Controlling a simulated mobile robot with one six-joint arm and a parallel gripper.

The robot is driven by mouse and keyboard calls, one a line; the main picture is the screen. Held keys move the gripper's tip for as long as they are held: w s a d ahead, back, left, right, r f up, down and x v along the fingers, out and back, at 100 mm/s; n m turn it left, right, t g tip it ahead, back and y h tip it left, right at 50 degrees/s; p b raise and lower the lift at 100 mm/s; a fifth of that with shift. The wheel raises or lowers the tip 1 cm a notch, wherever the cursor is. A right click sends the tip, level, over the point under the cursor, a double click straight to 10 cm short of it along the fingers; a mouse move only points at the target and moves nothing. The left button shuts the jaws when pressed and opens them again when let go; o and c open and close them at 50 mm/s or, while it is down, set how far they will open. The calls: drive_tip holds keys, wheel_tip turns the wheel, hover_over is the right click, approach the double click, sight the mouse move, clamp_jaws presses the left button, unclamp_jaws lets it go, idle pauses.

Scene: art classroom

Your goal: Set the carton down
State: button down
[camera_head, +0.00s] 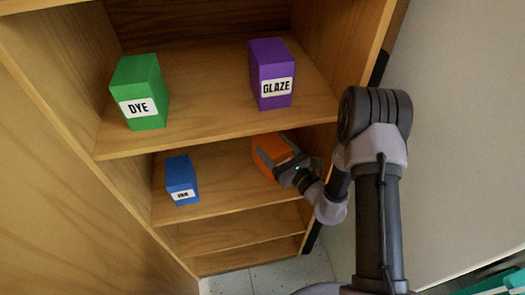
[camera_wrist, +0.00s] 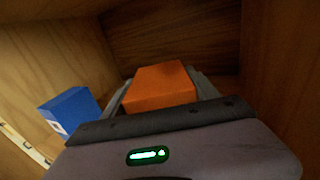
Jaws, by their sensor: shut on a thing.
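An orange carton (camera_head: 272,149) is at the right side of the shelf below the green and purple cartons in the head view. My gripper (camera_head: 284,160) is shut on it, with a finger along each side. In the wrist view the orange carton (camera_wrist: 160,86) sits between the two fingers, its top and near face showing. Its base is hidden, so I cannot tell whether it touches the shelf board.
A blue carton (camera_head: 181,180) labelled INK stands left on the same shelf (camera_head: 222,186). A green DYE carton (camera_head: 139,92) and a purple GLAZE carton (camera_head: 270,74) stand on the shelf above. The shelf between blue and orange is clear. Lower shelves look empty.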

drive_tip(key=x, duration=0.2)
drive_tip(key=shift+w+a+f, duration=0.15)
drive_tip(key=shift+w+a, duration=0.05)
drive_tip(key=shift+a, duration=0.15)
wheel_tip(320, 180, down, 4)
drive_tip(key=shift+w+r+b, duration=0.1)
drive_tip(key=shift+r+b, duration=0.05)
drive_tip(key=shift+b, duration=0.9)
drive_tip(key=shift+r, duration=0.15)
drive_tip(key=shift+c, duration=1.1)
unclamp_jaws()
